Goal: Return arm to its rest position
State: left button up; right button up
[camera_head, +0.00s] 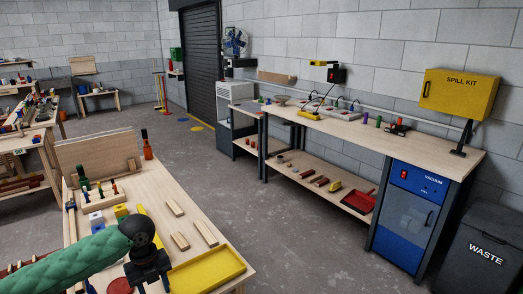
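My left arm, in a green quilted sleeve, reaches in from the lower left over the near workbench (222,240). My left gripper (150,278) is black and points down at the bench, left of the yellow tray (240,264). Its fingers are small and dark, so I cannot tell whether they are open or shut. A yellow strip (150,224) lies partly behind the wrist. My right gripper is out of view.
A red disc (120,286) lies near the gripper. Open floor separates this bench from the long wall bench (400,144).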

pick_arm(q)
jog(key=s+d+f+n+t+h, duration=0.1)
jog(key=d+f+n, duration=0.3)
jog(key=f, duration=0.5)
jog(key=s+d+f+n+t, duration=0.15)
jog(key=d+f+n, duration=0.3)
jog(key=f, duration=0.45)
jog(key=s+d+f+n+h, duration=0.1)
jog(key=d+f+n, duration=0.35)
jog(key=f, duration=0.45)
jog(key=s+f+n+y, duration=0.2)
jog(key=s+f+n, duration=1.1)
jog(key=s+f, duration=1)
jog(key=s, duration=0.4)
jog(key=shift+s+a+f+n, duration=0.2)
jog(key=shift+a+n, duration=0.1)
jog(key=shift+a, duration=0.1)
